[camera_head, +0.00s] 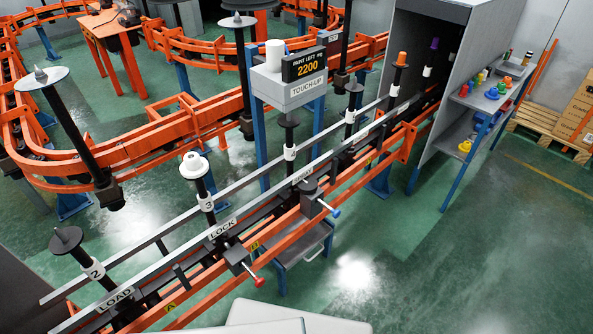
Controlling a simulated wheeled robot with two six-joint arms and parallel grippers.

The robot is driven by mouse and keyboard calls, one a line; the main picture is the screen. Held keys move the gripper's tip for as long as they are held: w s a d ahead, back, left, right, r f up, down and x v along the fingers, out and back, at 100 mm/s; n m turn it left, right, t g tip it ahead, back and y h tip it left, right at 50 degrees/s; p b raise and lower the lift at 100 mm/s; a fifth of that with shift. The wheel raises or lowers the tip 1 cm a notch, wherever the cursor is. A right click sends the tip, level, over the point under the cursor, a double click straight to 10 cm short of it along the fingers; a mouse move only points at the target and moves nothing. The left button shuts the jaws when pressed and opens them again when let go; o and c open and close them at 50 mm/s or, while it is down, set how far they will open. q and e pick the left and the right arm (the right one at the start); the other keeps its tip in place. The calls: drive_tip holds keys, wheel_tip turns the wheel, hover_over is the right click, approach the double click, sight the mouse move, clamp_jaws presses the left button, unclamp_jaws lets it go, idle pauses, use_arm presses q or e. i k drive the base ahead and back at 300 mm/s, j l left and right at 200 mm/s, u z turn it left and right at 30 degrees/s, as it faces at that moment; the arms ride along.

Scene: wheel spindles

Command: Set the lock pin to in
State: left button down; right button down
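A dark block (237,259) sits on the front orange rail, just below the LOCK label (222,229). A pin with a red knob (259,282) sticks out of it toward the lower right. Some of its shaft shows between block and knob; I cannot tell from this how deep the pin sits. A second block (312,196) farther along the rail carries a blue knob (336,213). Neither of my grippers is in view.
Spindles stand along the rail, one numbered 3 with a white wheel-like top (194,166). A LOAD label (115,298) is at lower left. A grey box with a "2200" display (304,65) stands behind the rail. The green floor (430,260) at right is clear.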

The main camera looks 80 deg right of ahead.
sight(259, 282)
drive_tip(key=z, duration=2.4)
